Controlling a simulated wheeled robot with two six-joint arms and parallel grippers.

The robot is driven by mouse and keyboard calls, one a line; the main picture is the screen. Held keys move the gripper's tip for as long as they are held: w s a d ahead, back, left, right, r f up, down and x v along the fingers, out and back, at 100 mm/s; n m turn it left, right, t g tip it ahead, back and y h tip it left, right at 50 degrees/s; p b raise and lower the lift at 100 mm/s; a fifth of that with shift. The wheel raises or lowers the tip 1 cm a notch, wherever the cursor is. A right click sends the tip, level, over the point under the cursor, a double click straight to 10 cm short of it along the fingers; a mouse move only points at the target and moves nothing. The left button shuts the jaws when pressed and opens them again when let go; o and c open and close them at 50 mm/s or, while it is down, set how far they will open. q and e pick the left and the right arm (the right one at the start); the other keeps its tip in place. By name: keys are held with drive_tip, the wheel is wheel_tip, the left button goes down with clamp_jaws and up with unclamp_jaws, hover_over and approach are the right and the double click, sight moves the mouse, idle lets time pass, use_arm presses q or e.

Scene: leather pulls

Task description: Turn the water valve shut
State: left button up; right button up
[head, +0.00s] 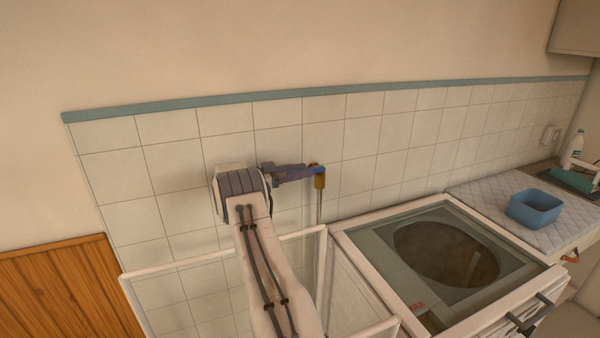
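The water valve (319,182) is a small brass body with a blue handle (320,170) on top, in front of the tiled wall near the middle of the head view. A thin metal pipe (319,208) runs down from it. My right gripper (309,172) reaches in from the left, with its fingers at the blue handle. The fingers overlap the handle in this view, and I cannot tell whether they are closed on it. My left gripper is out of view.
A white-framed appliance (343,232) with a round dark opening stands right of the pipe. White rails (190,260) stand around my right arm. A blue basin (534,208) sits on a quilted mat (482,199) at right. A wooden panel (68,290) is at lower left.

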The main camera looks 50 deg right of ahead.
drive_tip(key=shift+w+a, duration=0.1)
drive_tip(key=b+v, duration=0.3)
drive_tip(key=v, duration=0.7)
drive_tip(key=shift+a, duration=0.2)
drive_tip(key=shift+f, duration=0.1)
